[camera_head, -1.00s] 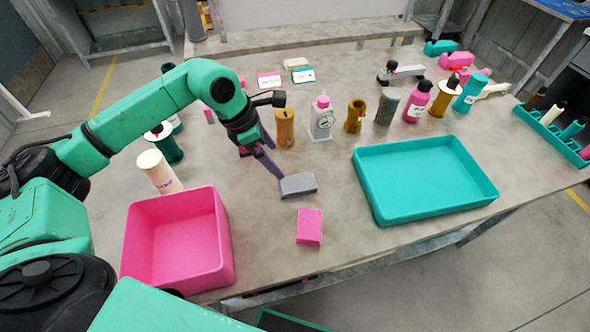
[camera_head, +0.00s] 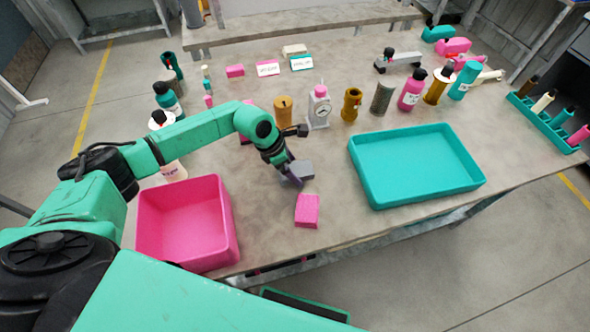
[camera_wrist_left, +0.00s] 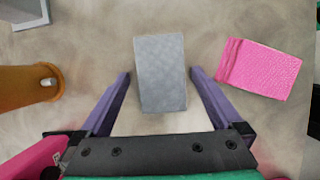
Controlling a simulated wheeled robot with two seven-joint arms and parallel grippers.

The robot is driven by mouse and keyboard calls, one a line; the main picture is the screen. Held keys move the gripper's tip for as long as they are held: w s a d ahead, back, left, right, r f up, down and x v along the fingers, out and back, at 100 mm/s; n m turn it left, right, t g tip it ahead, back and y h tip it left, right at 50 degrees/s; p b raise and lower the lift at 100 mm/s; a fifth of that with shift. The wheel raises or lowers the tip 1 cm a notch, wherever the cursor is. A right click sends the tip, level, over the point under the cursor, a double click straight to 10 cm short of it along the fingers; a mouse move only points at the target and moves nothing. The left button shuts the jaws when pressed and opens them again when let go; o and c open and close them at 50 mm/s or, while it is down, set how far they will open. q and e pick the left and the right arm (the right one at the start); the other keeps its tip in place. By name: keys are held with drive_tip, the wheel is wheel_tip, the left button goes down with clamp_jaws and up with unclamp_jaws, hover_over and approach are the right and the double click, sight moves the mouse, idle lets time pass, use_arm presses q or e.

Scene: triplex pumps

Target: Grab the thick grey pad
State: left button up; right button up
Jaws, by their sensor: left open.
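The thick grey pad (camera_head: 302,170) lies on the table between the pink bin and the teal tray. In the left wrist view the grey pad (camera_wrist_left: 160,73) lies upright in the picture between the two purple fingers, with a gap on each side. My left gripper (camera_head: 288,176) is open and empty, pointing down at the pad, and its fingers partly hide the pad in the head view. It also shows in the left wrist view (camera_wrist_left: 160,80). My right gripper is not in view.
A pink pad (camera_head: 307,210) lies close to the grey pad, nearer the table's front edge. A pink bin (camera_head: 232,235) stands to the left and a teal tray (camera_head: 365,178) to the right. An orange cylinder (camera_head: 284,109) and a white gauge bottle (camera_head: 319,108) stand behind.

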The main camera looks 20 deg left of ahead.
use_arm(q)
drive_tip(key=shift+f+b, duration=0.25)
drive_tip(key=shift+b, duration=0.1)
drive_tip(key=c, duration=1.3)
drive_tip(key=shift+o, duration=0.2)
drive_tip(key=shift+r, duration=0.1)
